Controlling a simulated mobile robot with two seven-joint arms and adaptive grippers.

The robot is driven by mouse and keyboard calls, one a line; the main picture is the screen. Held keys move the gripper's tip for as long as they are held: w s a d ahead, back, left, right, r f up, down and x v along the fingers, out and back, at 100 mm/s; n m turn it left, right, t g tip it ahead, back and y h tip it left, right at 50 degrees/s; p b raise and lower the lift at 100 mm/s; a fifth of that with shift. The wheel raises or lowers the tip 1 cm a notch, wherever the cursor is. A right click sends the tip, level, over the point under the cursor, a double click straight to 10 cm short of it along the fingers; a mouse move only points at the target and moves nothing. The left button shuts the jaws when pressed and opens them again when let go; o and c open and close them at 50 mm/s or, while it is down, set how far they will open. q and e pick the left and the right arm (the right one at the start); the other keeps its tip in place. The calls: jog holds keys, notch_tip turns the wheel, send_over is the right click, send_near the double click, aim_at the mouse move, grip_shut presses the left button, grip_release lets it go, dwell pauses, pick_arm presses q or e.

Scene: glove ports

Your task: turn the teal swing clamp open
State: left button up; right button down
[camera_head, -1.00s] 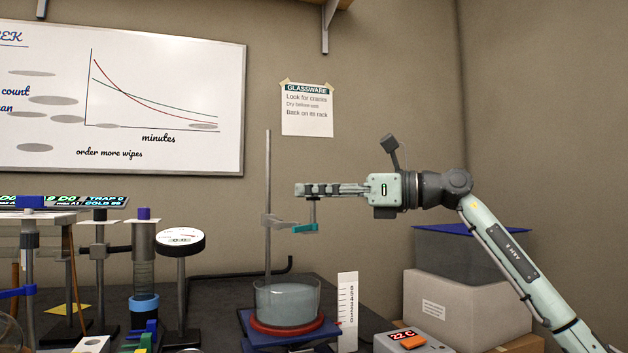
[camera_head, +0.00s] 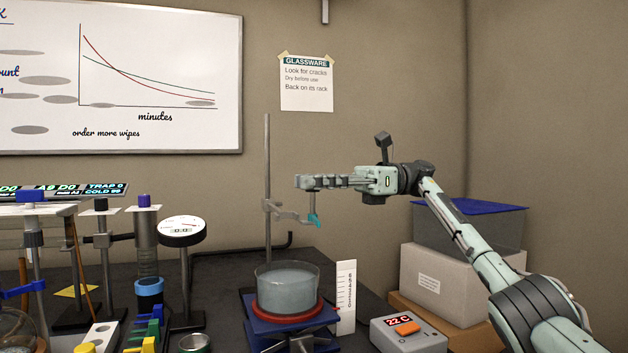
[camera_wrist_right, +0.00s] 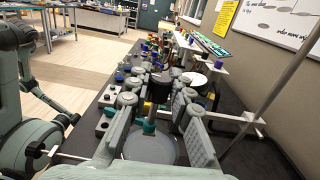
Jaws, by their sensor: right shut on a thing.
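The teal swing clamp (camera_head: 314,220) is on a grey side arm of the upright metal stand rod (camera_head: 267,190), above a glass dish (camera_head: 288,287). It is small in the head view and seems seen nearly end-on. A grey stem rises from it to my right gripper (camera_head: 312,183), which is level above it and shut on the clamp's stem. In the right wrist view the teal piece (camera_wrist_right: 149,126) shows between the two fingers, over the round dish; the exact grip contact is hard to see. My left gripper is not in view.
The dish stands on a red ring and blue lab jack (camera_head: 270,318). A white ruler (camera_head: 345,297) and a hotplate-like box reading 22 C (camera_head: 408,334) are to its right. Boxes (camera_head: 445,283) stand behind my right arm.

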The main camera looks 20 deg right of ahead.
jog(key=shift+f, duration=0.15)
dwell(0.3)
jog(key=c, duration=1.4)
grip_release()
jog(key=shift+o, duration=0.2)
notch_tip(320, 180, up, 9)
jog(key=shift+a+r, duration=0.1)
jog(key=shift+r, duration=0.5)
jog(key=shift+f, duration=0.1)
